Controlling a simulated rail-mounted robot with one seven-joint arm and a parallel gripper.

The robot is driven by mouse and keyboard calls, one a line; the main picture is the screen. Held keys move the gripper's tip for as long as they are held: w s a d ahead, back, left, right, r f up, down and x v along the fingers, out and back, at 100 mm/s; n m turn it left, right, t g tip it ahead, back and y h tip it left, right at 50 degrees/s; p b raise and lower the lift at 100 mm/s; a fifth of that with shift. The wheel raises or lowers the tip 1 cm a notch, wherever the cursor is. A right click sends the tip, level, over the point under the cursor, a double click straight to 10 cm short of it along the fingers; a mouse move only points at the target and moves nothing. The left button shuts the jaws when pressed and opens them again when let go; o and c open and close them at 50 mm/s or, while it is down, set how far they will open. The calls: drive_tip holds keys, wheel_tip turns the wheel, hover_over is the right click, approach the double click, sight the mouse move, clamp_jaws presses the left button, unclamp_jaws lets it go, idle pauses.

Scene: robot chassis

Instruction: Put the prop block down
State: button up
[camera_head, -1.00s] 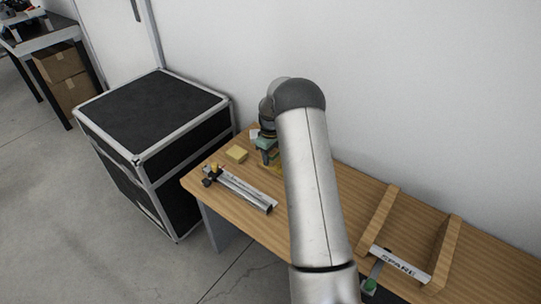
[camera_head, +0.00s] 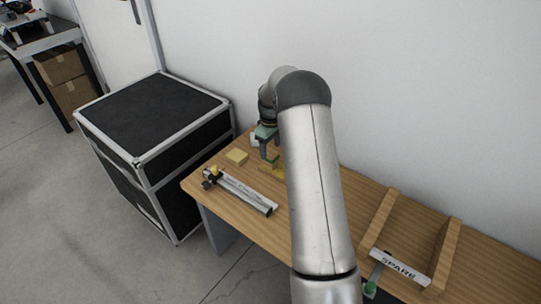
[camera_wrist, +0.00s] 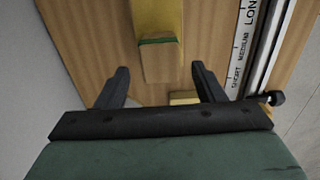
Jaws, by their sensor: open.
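My gripper (camera_wrist: 160,72) is open, its two dark fingers apart. In the head view my gripper (camera_head: 268,156) is over the left part of the wooden bench, partly behind my arm. A wooden block with a green band (camera_wrist: 159,58) lies between and just beyond the fingertips in the wrist view, with gaps on both sides. It adjoins a wider yellow piece (camera_wrist: 158,14). A small plain yellow block (camera_head: 237,156) rests on the bench left of the gripper; part of it shows in the wrist view (camera_wrist: 184,98). I cannot tell for sure which is the prop block.
A metal rail (camera_head: 240,191) with a knob lies along the bench's front; its scale reads SHORT, MEDIUM, LONG in the wrist view (camera_wrist: 237,62). Two wooden bars and a SPARE plate (camera_head: 400,266) are at right. A black case (camera_head: 150,115) stands left, a wall behind.

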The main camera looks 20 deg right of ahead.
sight(270, 154)
wheel_tip(270, 154, up, 6)
drive_tip(key=shift+f, duration=0.2)
drive_tip(key=shift+s+a+r, duration=0.1)
drive_tip(key=shift+s+r, duration=0.05)
drive_tip(key=shift+r, duration=0.25)
drive_tip(key=s+a+r+m, duration=0.1)
drive_tip(key=s+a+r, duration=0.45)
drive_tip(key=s, duration=0.35)
drive_tip(key=s+a+r+m, duration=0.2)
drive_tip(key=s+a+r, duration=0.2)
drive_tip(key=s+a, duration=0.35)
drive_tip(key=s+a+m, duration=0.1)
drive_tip(key=s+a, duration=0.1)
drive_tip(key=s, duration=0.8)
drive_tip(key=s+a+f+m, duration=0.1)
drive_tip(key=s+a, duration=0.1)
drive_tip(key=s, duration=0.9)
drive_tip(key=shift+s+a+f+m, duration=0.2)
drive_tip(key=shift+a+f+m, duration=0.1)
drive_tip(key=shift+a, duration=0.1)
